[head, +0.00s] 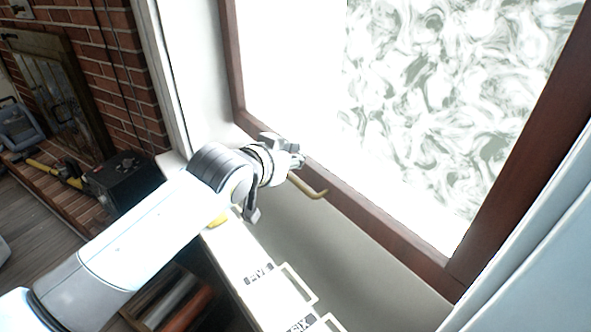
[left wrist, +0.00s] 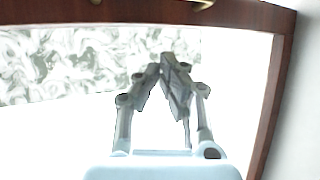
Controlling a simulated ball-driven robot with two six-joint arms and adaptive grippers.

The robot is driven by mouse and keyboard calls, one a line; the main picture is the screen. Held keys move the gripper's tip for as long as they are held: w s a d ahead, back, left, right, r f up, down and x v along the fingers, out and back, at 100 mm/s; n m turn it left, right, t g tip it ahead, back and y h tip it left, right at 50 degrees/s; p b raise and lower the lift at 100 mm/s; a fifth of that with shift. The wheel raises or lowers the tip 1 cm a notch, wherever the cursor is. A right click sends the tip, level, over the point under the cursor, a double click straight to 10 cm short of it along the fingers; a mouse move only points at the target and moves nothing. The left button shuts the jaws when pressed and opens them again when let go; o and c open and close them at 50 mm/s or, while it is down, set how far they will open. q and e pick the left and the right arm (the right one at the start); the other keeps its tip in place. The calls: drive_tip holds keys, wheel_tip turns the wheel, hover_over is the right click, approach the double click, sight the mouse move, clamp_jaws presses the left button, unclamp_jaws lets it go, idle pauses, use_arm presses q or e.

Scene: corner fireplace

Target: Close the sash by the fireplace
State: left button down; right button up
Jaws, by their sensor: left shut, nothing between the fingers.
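The sash (head: 370,213) has a dark reddish-brown wooden frame around bright glass with a swirled pattern. Its brass handle (head: 309,189) sticks out from the lower rail. My left gripper (head: 297,161) is at the lower rail, just up and left of the handle, with its fingers shut and empty. In the left wrist view the shut fingertips (left wrist: 168,62) show against the glass, with the sash rail (left wrist: 130,13) and part of the handle (left wrist: 203,4) along the top edge. I cannot tell whether the gripper touches the sash. My right gripper is not in view.
A white window frame (head: 168,70) stands left of the sash. Labelled white bins (head: 262,282) lie below it. A brick fireplace (head: 115,80) and a black box (head: 122,180) are at the left. A pale blue, curtain-like surface (head: 545,235) fills the right edge.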

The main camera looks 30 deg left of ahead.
use_arm(q)
drive_tip(key=shift+x, duration=1.05)
wheel_tip(320, 180, down, 3)
drive_tip(key=shift+a+r, duration=0.1)
drive_tip(key=shift+r, duration=0.1)
drive_tip(key=shift+s+f, duration=0.15)
drive_tip(key=shift+f, duration=0.15)
drive_tip(key=shift+s+f, duration=0.1)
drive_tip(key=shift+f, duration=0.35)
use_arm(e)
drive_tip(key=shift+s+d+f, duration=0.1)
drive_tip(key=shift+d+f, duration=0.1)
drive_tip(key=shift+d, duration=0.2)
use_arm(q)
wheel_tip(320, 180, down, 11)
drive_tip(key=b, duration=0.6)
drive_tip(key=shift+s+r, duration=0.15)
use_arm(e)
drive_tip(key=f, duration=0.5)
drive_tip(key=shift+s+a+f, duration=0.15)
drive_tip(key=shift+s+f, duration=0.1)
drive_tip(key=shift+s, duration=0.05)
use_arm(q)
drive_tip(key=shift+r, duration=0.15)
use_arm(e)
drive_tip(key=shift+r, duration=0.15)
